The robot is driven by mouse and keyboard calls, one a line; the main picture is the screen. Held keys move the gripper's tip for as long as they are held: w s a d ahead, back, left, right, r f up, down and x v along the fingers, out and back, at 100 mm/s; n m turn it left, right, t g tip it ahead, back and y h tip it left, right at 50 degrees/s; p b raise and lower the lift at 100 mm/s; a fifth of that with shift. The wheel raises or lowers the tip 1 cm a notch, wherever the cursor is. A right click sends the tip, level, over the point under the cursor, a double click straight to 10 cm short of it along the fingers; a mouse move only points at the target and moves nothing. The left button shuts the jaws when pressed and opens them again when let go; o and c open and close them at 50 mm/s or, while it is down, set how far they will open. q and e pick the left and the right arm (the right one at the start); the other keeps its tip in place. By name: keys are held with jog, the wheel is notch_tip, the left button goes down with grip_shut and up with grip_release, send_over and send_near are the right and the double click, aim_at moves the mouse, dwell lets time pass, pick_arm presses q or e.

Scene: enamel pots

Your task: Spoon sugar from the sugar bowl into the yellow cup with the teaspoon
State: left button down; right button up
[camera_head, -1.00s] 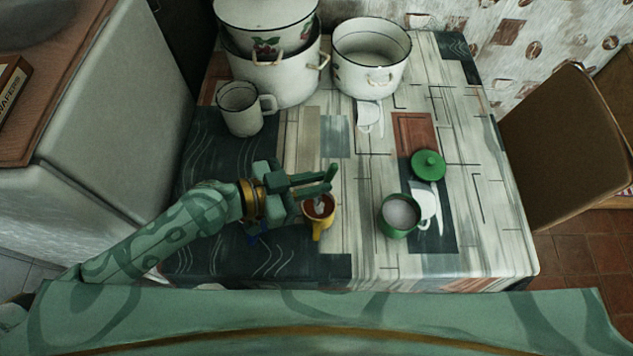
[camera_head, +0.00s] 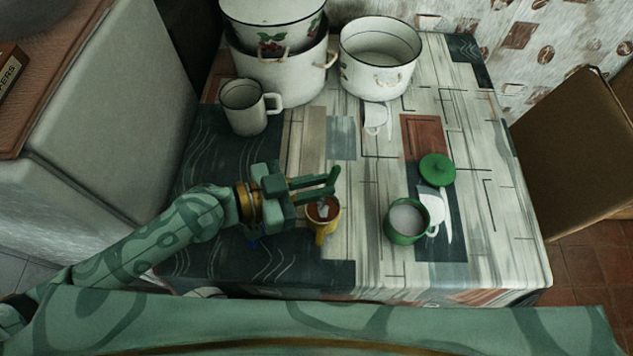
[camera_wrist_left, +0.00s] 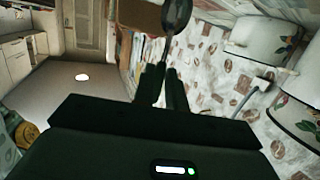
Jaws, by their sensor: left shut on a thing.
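My left gripper (camera_head: 330,183) is beside and above the yellow cup (camera_head: 320,229). In the left wrist view its fingers (camera_wrist_left: 161,82) are shut on the teaspoon, whose dark bowl (camera_wrist_left: 177,16) sticks out beyond the tips. The teaspoon is hard to make out in the head view. The cup holds a brown liquid with a pale patch in it; I cannot tell what the patch is. A yellow shape (camera_wrist_left: 27,134) at the left wrist view's edge looks like the cup. The green sugar bowl (camera_head: 404,233) stands open to the right, with white sugar inside. My right gripper is out of view.
The green lid (camera_head: 437,168) lies behind the sugar bowl. A white mug (camera_head: 243,108), stacked white pots (camera_head: 280,80) and another white pot (camera_head: 378,75) stand at the back of the table. A chair (camera_head: 575,150) is at the right. The table's right front is clear.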

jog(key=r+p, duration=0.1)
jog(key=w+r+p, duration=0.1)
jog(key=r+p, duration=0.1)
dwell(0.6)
